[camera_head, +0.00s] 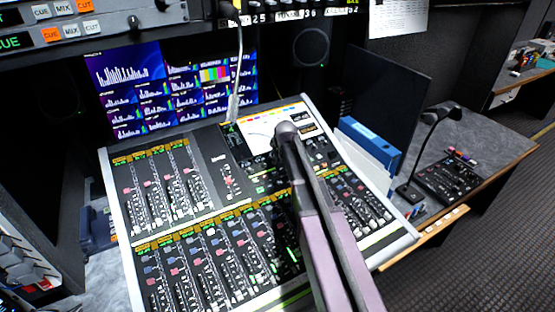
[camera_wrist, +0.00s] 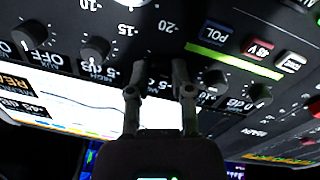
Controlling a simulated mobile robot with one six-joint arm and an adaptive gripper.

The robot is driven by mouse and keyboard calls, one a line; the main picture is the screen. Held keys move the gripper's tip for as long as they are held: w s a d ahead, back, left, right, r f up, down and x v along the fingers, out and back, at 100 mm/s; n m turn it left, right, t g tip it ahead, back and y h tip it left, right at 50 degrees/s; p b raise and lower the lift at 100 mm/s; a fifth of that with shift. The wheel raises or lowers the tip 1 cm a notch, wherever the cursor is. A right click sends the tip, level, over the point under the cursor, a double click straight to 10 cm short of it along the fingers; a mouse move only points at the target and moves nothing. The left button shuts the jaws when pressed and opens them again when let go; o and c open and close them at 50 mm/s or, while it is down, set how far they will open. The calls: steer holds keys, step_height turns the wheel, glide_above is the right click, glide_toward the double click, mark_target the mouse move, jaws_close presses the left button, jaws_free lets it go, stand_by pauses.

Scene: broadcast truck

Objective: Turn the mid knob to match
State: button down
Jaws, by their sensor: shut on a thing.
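In the wrist view my gripper (camera_wrist: 157,72) has its two dark fingertips close together on the console panel, shut on the mid knob (camera_wrist: 156,76). This dark knob sits in the middle of a row and is mostly hidden between the fingers, so I cannot see its pointer. Printed scale numbers such as -15 and -20 lie beyond it. A lit screen (camera_wrist: 75,103) with a curve lies beside the row. In the head view my arm reaches over the mixing console (camera_head: 190,225) to its upper part and hides the fingertips and the knob.
Other dark knobs flank the fingers on the left (camera_wrist: 95,48) and right (camera_wrist: 215,80). Lit buttons (camera_wrist: 258,47) lie further right. A monitor (camera_head: 165,90) stands behind the console. A blue binder (camera_head: 370,142) and a desk microphone (camera_head: 435,125) are to the right.

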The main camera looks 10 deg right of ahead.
steer(key=shift+s, duration=0.1)
stand_by(0.4)
steer(key=c, duration=0.5)
jaws_free()
steer(key=shift+a+f, duration=0.1)
steer(key=shift+m, duration=0.3)
